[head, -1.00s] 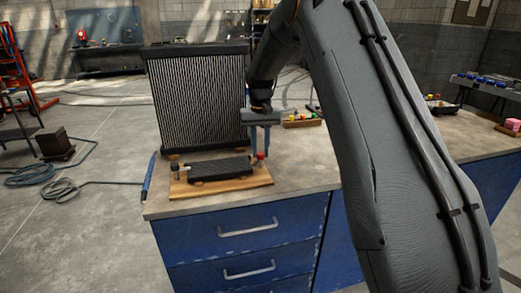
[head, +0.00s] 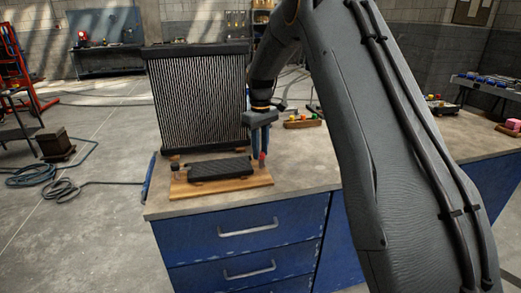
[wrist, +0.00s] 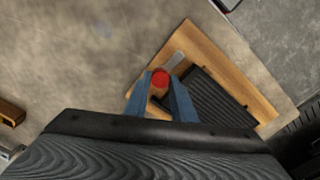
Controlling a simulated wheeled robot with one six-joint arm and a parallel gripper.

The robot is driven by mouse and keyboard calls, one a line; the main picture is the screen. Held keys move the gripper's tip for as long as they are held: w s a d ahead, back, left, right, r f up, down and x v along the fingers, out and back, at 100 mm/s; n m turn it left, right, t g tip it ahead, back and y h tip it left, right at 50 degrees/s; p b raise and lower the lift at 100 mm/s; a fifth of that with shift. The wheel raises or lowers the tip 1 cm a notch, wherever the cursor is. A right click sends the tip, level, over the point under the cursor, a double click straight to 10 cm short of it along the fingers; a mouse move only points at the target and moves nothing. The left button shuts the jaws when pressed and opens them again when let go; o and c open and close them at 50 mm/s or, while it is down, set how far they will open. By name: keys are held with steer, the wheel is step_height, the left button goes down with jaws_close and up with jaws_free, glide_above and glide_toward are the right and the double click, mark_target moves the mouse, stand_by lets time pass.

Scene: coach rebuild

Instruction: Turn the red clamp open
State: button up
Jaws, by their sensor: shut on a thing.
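The red clamp (head: 262,157) stands at the right end of a wooden board (head: 222,186) on the workbench. In the wrist view its round red top (wrist: 160,77) sits between my two blue fingertips. My gripper (head: 259,154) points down from above and is shut on the red clamp. A grey metal bar (wrist: 174,61) lies beside the red top, pointing away from the ribbed block. The black ribbed block (head: 220,168) lies flat on the board, left of the clamp. The lower part of the clamp is partly hidden by my fingers.
A tall finned radiator (head: 198,102) stands close behind the board. A wooden tray (head: 303,121) with coloured pieces is behind to the right. The bench top (head: 300,170) right of the board is clear.

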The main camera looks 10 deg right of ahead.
steer(key=shift+w+r, duration=0.1)
steer(key=shift+r, duration=0.05)
steer(key=o, duration=1.1)
steer(key=shift+c, duration=0.2)
step_height(320, 180, up, 8)
steer(key=shift+f+b, duration=0.15)
steer(key=shift+b, duration=0.9)
steer(key=s+f+m, duration=0.2)
steer(key=s+f, duration=0.2)
steer(key=s, duration=0.8)
steer(key=s+f+m, duration=0.2)
steer(key=s+f, duration=0.2)
steer(key=s, duration=0.8)
steer(key=s+f+m, duration=0.2)
steer(key=s+f, duration=0.2)
steer(key=s, duration=0.8)
steer(key=shift+a+f+t, duration=0.25)
steer(key=shift+a+t, duration=0.15)
steer(key=shift+a, duration=0.05)
